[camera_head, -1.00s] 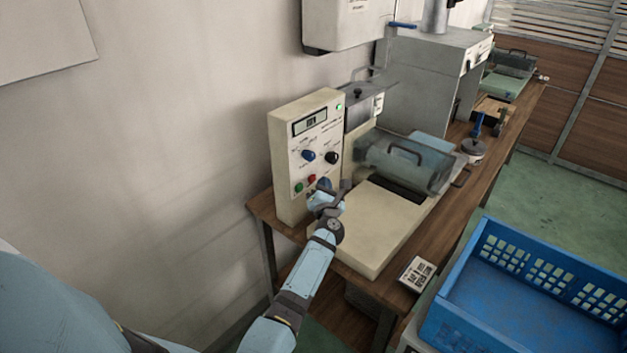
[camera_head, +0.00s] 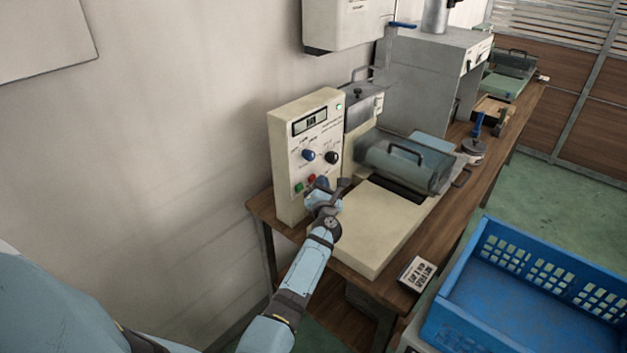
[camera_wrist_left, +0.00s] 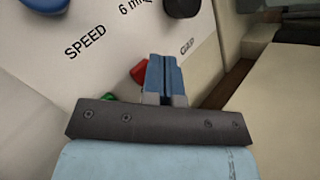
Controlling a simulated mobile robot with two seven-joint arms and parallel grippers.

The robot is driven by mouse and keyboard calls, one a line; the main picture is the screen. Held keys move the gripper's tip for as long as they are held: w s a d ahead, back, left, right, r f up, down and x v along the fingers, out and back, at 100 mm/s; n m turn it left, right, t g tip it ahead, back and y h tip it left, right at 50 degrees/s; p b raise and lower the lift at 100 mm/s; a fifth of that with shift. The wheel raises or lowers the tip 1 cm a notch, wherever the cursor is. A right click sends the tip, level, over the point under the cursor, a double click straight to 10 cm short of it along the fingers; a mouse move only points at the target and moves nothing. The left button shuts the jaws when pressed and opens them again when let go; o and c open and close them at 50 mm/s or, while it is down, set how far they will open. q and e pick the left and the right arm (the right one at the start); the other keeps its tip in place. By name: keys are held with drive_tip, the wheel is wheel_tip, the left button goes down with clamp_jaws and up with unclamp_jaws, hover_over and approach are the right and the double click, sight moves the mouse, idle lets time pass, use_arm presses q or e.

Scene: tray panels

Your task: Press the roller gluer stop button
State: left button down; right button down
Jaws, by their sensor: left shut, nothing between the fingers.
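The roller gluer (camera_head: 365,238) is a cream machine on a wooden bench, with an upright control panel (camera_head: 303,128). Low on the panel in the head view are a green button (camera_head: 298,187) and a red button (camera_head: 311,179); a blue and a black knob sit above. My left gripper (camera_head: 324,185) is shut and empty, close in front of the lower panel beside the red button. In the left wrist view the shut blue fingers (camera_wrist_left: 163,75) partly cover the red button (camera_wrist_left: 138,71); the green button (camera_wrist_left: 108,97) is mostly hidden. Contact cannot be told. My right gripper is not in view.
A clear roller cover with a handle (camera_head: 405,160) lies right of the panel. A blue crate (camera_head: 530,285) is at the lower right.

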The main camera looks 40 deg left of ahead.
use_arm(q)
drive_tip(key=shift+a, duration=0.5)
idle(0.5)
drive_tip(key=shift+d, duration=0.9)
